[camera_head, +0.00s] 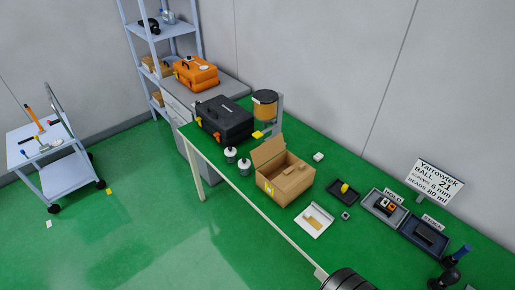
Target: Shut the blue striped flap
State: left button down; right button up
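An open cardboard box (291,184) stands on the green table. One brown flap (268,151) stands raised at its back left side. A yellow mark (268,187) shows on the box's front left face. I cannot make out blue stripes on any flap at this size. The inside of the box is partly hidden by its walls. Neither gripper can be made out in the head view.
A black case (224,121), an amber-filled container (265,108) and two small bottles (244,166) stand left of the box. A white tray (314,221) lies in front. Dark trays (384,207) and a sign (437,180) are at the right.

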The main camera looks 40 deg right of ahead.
aim_at(268, 149)
jog(key=i, duration=4.65)
jog(key=z, duration=4.5)
jog(key=k, duration=0.6)
jog(key=z, duration=0.6)
jog(key=i, duration=0.5)
jog(key=z, duration=0.35)
